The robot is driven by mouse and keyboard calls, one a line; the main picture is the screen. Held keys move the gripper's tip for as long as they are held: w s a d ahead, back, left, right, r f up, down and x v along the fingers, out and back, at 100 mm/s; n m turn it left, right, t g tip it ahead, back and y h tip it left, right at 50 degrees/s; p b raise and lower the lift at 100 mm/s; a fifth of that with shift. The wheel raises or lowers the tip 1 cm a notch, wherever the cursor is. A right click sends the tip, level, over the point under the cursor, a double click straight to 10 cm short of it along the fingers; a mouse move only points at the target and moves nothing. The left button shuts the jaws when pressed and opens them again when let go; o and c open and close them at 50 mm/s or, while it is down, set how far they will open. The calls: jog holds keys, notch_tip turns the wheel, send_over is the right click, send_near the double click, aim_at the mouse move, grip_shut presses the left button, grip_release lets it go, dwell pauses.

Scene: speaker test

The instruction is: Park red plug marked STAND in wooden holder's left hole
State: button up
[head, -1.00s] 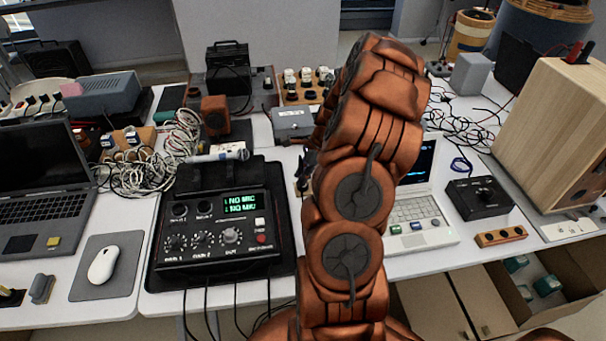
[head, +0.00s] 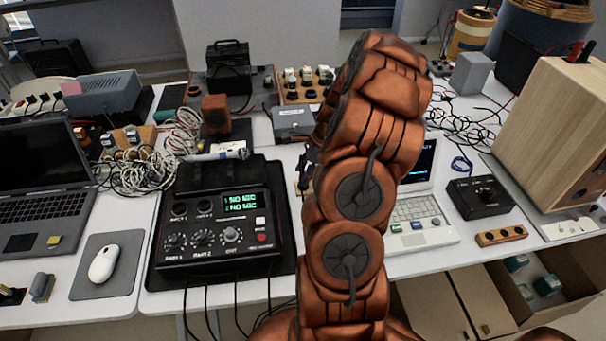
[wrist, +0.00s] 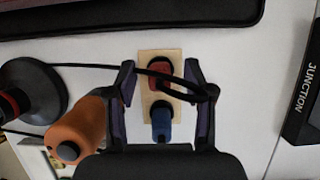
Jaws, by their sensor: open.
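In the wrist view a red plug (wrist: 160,72) with a black cable sits on a small light wooden board (wrist: 146,98). A blue plug (wrist: 161,124) sits on the same board, nearer my palm. My gripper (wrist: 160,70) is open, with one finger on each side of the red plug and visible gaps beside it. No STAND marking can be read on the plug. In the head view a small wooden holder with dark holes (head: 501,236) lies at the table's front edge, right of my arm. My arm hides most of the gripper and the plugs there.
A black mixer (head: 215,230) stands left of my arm, and a white laptop (head: 420,215) and black box (head: 479,198) stand right. A wooden speaker (head: 555,130) stands far right. In the wrist view an orange-handled tool (wrist: 75,138) lies close to the left finger.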

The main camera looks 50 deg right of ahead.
jog(key=v, duration=1.1)
jog(key=shift+r, duration=0.2)
jog(key=s+a+r+n+g, duration=0.15)
jog(key=a+n, duration=0.25)
jog(key=a, duration=0.4)
jog(key=a+r+n, duration=0.3)
jog(key=a+n, duration=0.1)
jog(key=a, duration=0.3)
jog(key=a+r+n+g, duration=0.1)
jog(key=a+r+n, duration=0.25)
jog(key=a, duration=0.45)
jog(key=s+a+n+g+h, duration=0.1)
jog(key=s+a+n, duration=0.5)
jog(key=s, duration=0.3)
jog(key=s+a+n+g+h, duration=0.1)
jog(key=s+a+n+h, duration=0.1)
jog(key=s+a+n, duration=0.4)
jog(key=s+n, duration=0.2)
jog(key=s, duration=0.2)
jog(key=shift+s+a+f+h, duration=0.2)
jog(key=shift+s+a+h, duration=0.1)
jog(key=shift+a, duration=0.05)
